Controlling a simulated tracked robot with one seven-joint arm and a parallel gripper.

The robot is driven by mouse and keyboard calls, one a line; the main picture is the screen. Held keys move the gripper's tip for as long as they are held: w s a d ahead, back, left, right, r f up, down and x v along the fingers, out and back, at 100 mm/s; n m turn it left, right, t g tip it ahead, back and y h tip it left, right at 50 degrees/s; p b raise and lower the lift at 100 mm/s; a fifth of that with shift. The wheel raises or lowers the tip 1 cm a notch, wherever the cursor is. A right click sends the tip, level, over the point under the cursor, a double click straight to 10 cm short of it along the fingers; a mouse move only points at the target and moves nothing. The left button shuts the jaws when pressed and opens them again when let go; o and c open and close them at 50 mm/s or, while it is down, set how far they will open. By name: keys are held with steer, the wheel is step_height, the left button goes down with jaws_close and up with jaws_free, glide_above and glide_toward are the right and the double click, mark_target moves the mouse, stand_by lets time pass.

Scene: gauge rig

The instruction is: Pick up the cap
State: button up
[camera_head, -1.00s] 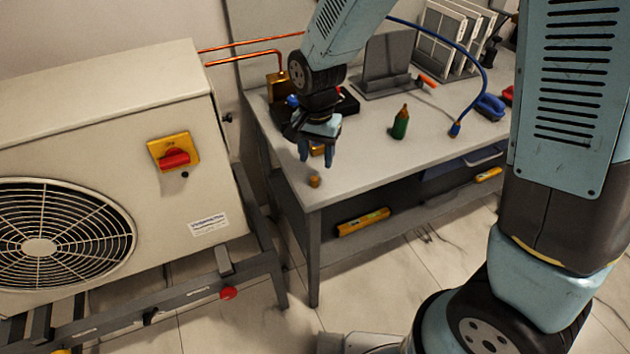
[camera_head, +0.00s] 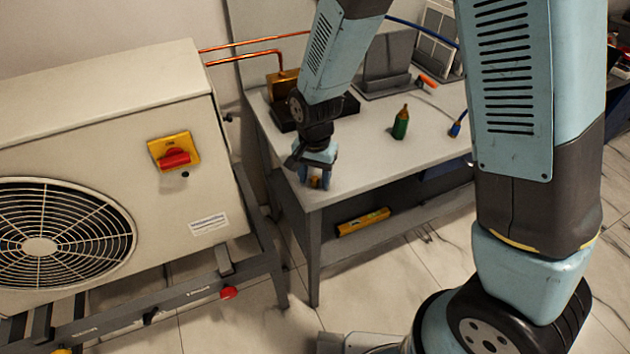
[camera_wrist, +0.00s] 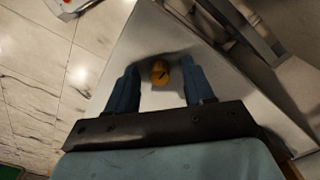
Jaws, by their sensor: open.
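The cap (camera_wrist: 159,72) is a small brass-yellow cylinder with a dark mark on its top. It stands near the front left corner of the grey bench (camera_head: 370,174). In the head view, the cap (camera_head: 314,182) is partly hidden by my gripper (camera_head: 315,182), which is low over that corner. In the wrist view, my gripper (camera_wrist: 157,85) is open, with one blue finger on each side of the cap.
A green bottle (camera_head: 400,123) stands on the bench to the right. A beige fan unit (camera_head: 110,150) with a red switch (camera_head: 174,158) is close by on the left. A yellow level (camera_head: 363,221) lies on the lower shelf. The bench top between the gripper and bottle is clear.

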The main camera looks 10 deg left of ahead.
steer(key=shift+c, duration=0.3)
jaws_close()
